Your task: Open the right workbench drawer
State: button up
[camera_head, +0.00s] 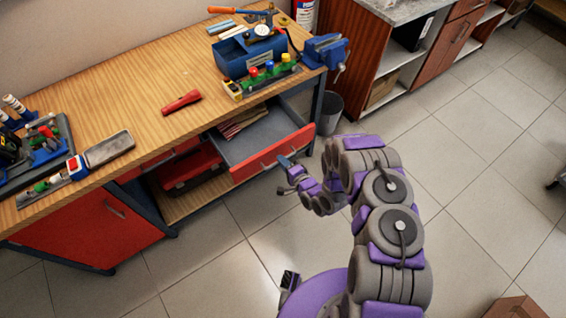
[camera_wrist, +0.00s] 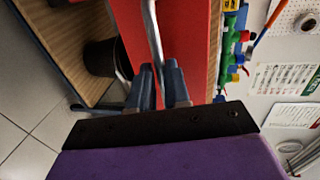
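The right workbench drawer (camera_head: 262,137) is pulled out from under the bench top, its grey inside showing, with papers or cloth at its back left. Its red front (camera_head: 250,166) also shows in the wrist view (camera_wrist: 190,40). My gripper (camera_head: 285,161) is at the drawer front. In the wrist view, the metal bar handle (camera_wrist: 153,38) runs down between the two fingertips of my gripper (camera_wrist: 162,80), which look closed around it. The exact contact is partly hidden by the fingers.
The wooden workbench (camera_head: 150,75) carries a blue toolbox (camera_head: 250,55), a red flashlight (camera_head: 181,101) and a vise (camera_head: 326,50). A red toolbox (camera_head: 190,172) sits on the lower shelf. A dark bin (camera_head: 329,112) stands right of the bench.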

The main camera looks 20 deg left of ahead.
jog(key=o, duration=0.3)
jog(key=shift+f, duration=0.15)
jog(key=shift+o, duration=0.5)
jog(key=shift+d, duration=0.2)
jog(key=v, duration=1.7)
jog(key=shift+d, duration=0.15)
